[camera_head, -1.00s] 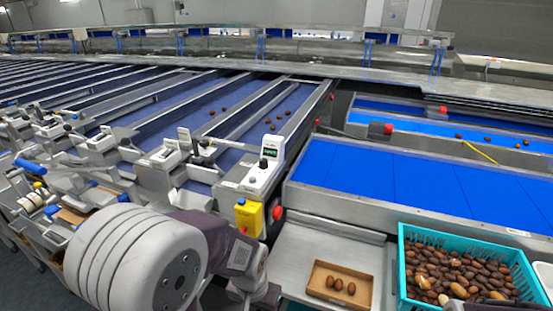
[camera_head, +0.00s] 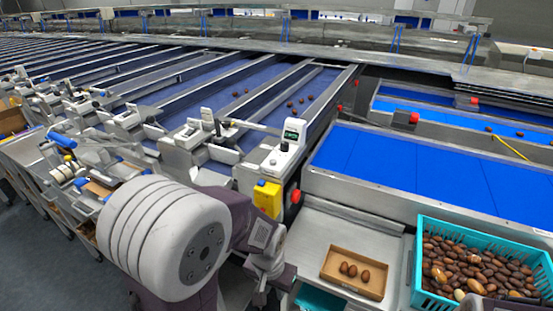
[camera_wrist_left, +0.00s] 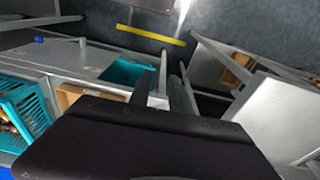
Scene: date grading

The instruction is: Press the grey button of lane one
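The lane control box (camera_head: 284,152) stands at the end of the nearest blue lane, with a small lit display on its upright part. My right gripper is not seen.
A cardboard tray (camera_head: 335,281) with three dates lies on the metal shelf (camera_head: 345,228). A teal crate (camera_head: 417,262) full of dates stands at right, beside a wide blue belt (camera_head: 420,165). Other lanes with similar control boxes (camera_head: 190,133) run leftwards.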

